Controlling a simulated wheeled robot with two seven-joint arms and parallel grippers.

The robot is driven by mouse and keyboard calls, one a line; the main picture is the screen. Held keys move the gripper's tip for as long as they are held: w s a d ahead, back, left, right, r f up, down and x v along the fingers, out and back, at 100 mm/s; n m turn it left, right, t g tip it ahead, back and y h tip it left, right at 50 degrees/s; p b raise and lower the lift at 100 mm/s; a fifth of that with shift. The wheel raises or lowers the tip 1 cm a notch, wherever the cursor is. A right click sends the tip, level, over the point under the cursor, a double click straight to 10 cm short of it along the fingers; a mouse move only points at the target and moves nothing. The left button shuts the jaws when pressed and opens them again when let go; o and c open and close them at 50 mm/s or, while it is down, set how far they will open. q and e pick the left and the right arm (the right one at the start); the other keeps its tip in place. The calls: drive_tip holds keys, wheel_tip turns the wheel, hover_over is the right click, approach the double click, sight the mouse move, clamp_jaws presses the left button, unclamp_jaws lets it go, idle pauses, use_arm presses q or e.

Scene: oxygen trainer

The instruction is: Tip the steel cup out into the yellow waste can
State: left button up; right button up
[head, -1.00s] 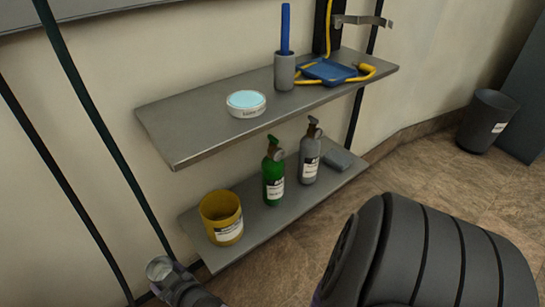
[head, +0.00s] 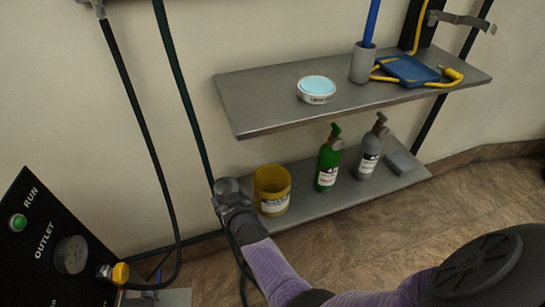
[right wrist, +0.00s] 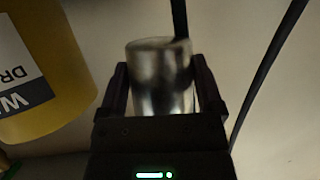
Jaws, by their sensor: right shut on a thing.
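The steel cup (head: 226,184) is held in my right gripper (head: 230,197), just left of the yellow waste can (head: 271,192) in the head view. In the right wrist view the shiny cup (right wrist: 160,78) sits between the two dark fingers of the gripper (right wrist: 162,92), which are shut on it. The yellow can (right wrist: 40,75) with its white label fills the left side there. The can stands at the left end of the lower shelf. The cup's contents are hidden. My left gripper is not in view.
A green bottle (head: 328,164) and a grey bottle (head: 371,152) stand right of the can on the lower shelf (head: 320,199). The upper shelf (head: 260,102) overhangs behind them. Dark hoses (head: 137,125) hang at left, above a black panel (head: 45,245).

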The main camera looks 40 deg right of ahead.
sight(234, 189)
drive_tip(key=shift+s+d+r+m, duration=0.1)
drive_tip(key=shift+d+r+m, duration=0.2)
drive_tip(key=shift+d+r, duration=0.15)
drive_tip(key=shift+s+d+r+m+t+y+p, duration=0.15)
drive_tip(key=shift+d+r+m+y+p, duration=0.15)
drive_tip(key=shift+r+p, duration=0.25)
drive_tip(key=shift+s+d+r+m+t+y+p, duration=0.1)
drive_tip(key=shift+d+r+m+t+y+p, duration=0.05)
drive_tip(key=shift+r+m+y+p, duration=0.35)
drive_tip(key=r+p, duration=0.1)
drive_tip(key=d+r, duration=0.1)
drive_tip(key=r, duration=0.1)
drive_tip(key=shift+s+r+m+p, duration=0.1)
drive_tip(key=shift+m+p, duration=0.2)
drive_tip(key=shift+p, duration=0.05)
drive_tip(key=shift+s+d+r+m+t+y+b, duration=0.15)
drive_tip(key=shift+d+m+t+y+b, duration=0.15)
drive_tip(key=shift+m+b, duration=0.55)
drive_tip(key=shift+d+r+m+t+y+b, duration=0.2)
drive_tip(key=shift+m+t+y+b, duration=0.25)
drive_tip(key=shift+m+b, duration=0.4)
drive_tip(key=shift+s+d+r+m+t+y+b, duration=0.1)
drive_tip(key=shift+d+m+t+y+b, duration=0.25)
drive_tip(key=shift+m+b, duration=0.5)
drive_tip(key=shift+r+b, duration=0.15)
drive_tip(key=shift+b, duration=0.3)
